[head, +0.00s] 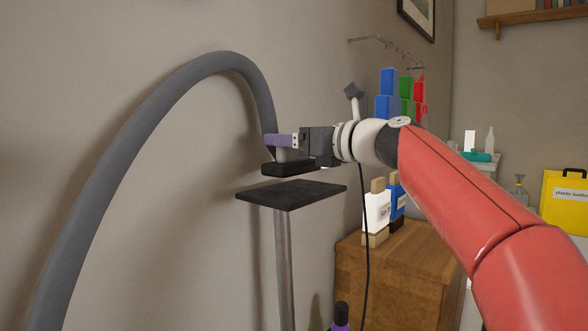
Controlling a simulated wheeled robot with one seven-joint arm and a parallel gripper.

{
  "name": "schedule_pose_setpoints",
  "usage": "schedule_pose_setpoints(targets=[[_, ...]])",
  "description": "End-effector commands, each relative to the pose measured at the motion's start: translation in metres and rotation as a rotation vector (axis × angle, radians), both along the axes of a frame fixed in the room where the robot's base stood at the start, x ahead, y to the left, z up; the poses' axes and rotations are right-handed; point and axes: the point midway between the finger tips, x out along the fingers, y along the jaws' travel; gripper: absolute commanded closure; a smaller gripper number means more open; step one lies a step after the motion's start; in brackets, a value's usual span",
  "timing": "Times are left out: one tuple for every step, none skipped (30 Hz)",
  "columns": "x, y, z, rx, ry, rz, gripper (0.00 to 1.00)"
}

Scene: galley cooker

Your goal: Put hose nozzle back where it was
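The hose nozzle (289,168) has a flat black foot and a short grey neck, at the end of a thick grey hose. It is a little above a flat black plate (292,196) on a grey post, with a visible gap between them. My gripper (281,141), with purple fingers, comes from the right and is shut on the nozzle's neck. The near finger hides part of the neck and the other finger. The foot looks roughly level and lies over the rear part of the plate.
The grey hose (150,105) arches up the wall from the lower left. A wooden cabinet (395,265) with white and blue containers stands to the right, behind a hanging black cable. A yellow box (563,205) is far right.

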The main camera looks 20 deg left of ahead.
Motion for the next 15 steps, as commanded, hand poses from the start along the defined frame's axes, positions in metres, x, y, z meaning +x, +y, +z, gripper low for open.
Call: schedule_pose_setpoints(targets=[[0.0, 0.0, -0.013, -0.001, 0.001, -0.001, 0.54], [0.0, 0.0, -0.017, 0.0, 0.003, -0.001, 0.54], [0.0, 0.0, -0.022, 0.0, 0.002, 0.0, 0.54], [0.0, 0.0, -0.026, -0.001, 0.003, 0.0, 0.54], [-0.001, 0.0, -0.028, -0.001, 0.001, 0.0, 0.54], [-0.001, 0.0, -0.031, 0.001, 0.002, 0.001, 0.54], [-0.001, 0.0, -0.032, 0.0, 0.001, 0.001, 0.54], [-0.001, 0.0, -0.032, 0.0, 0.0, 0.001, 0.54], [-0.001, 0.0, -0.033, -0.001, 0.0, 0.001, 0.54], [-0.001, 0.0, -0.032, -0.001, 0.0, 0.001, 0.54], [0.0, 0.0, -0.032, -0.001, 0.0, 0.001, 0.54], [0.0, 0.0, -0.033, -0.002, 0.001, 0.001, 0.54], [0.0, 0.0, -0.033, -0.002, 0.001, 0.001, 0.54], [0.0, 0.0, -0.033, -0.003, 0.001, 0.001, 0.2], [0.0, 0.0, -0.033, -0.003, 0.001, 0.001, 0.15]])
